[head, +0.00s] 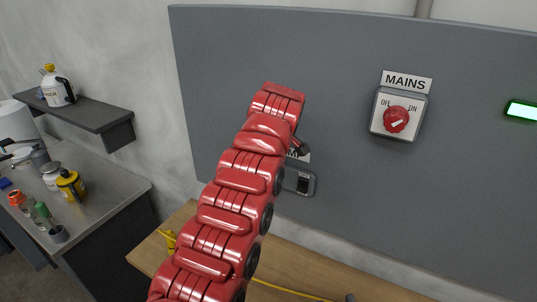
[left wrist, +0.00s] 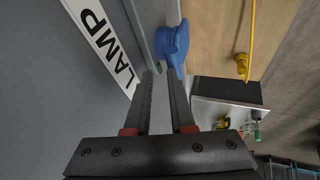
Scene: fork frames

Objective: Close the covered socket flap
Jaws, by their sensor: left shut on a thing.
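The blue socket flap (left wrist: 172,45) shows in the left wrist view just beyond my left gripper (left wrist: 162,76). The fingers are a small gap apart and shut on the flap's near part at their tips. The flap stands out from the grey panel, beside the LAMP label (left wrist: 108,45). In the head view my red left arm covers most of the socket; only the right part of its grey housing (head: 303,182) shows, and the flap is hidden. My right gripper is in neither view.
A MAINS switch box (head: 399,113) with a red knob is on the grey panel (head: 240,60) to the right. Below is a wooden bench (head: 152,252) with a yellow cable (left wrist: 250,25). A metal counter (head: 105,188) with bottles and a shelf (head: 95,113) are at left.

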